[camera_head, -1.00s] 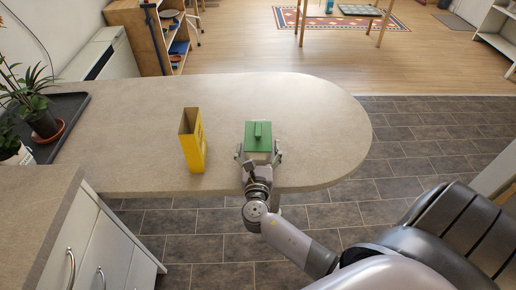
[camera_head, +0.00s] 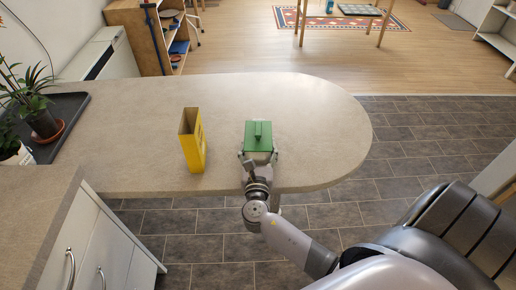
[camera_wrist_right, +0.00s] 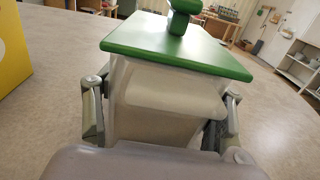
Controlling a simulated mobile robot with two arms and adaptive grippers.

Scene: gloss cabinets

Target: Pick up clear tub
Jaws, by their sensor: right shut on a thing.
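The tub (camera_wrist_right: 160,95) has pale, whitish walls and a flat green lid with a raised green knob. In the head view its green lid (camera_head: 258,136) shows on the counter near the front edge. My right gripper (camera_head: 259,158) reaches it from the front edge side. In the right wrist view the fingers of my right gripper (camera_wrist_right: 160,120) stand on both sides of the tub and are shut on it. The tub's underside is hidden, so I cannot tell whether it touches the counter. My left gripper is not in view.
A yellow open-topped box (camera_head: 192,140) stands on the counter to the left of the tub. A dark tray (camera_head: 62,108) with potted plants is at the far left. The counter (camera_head: 320,120) is clear behind and to the right of the tub.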

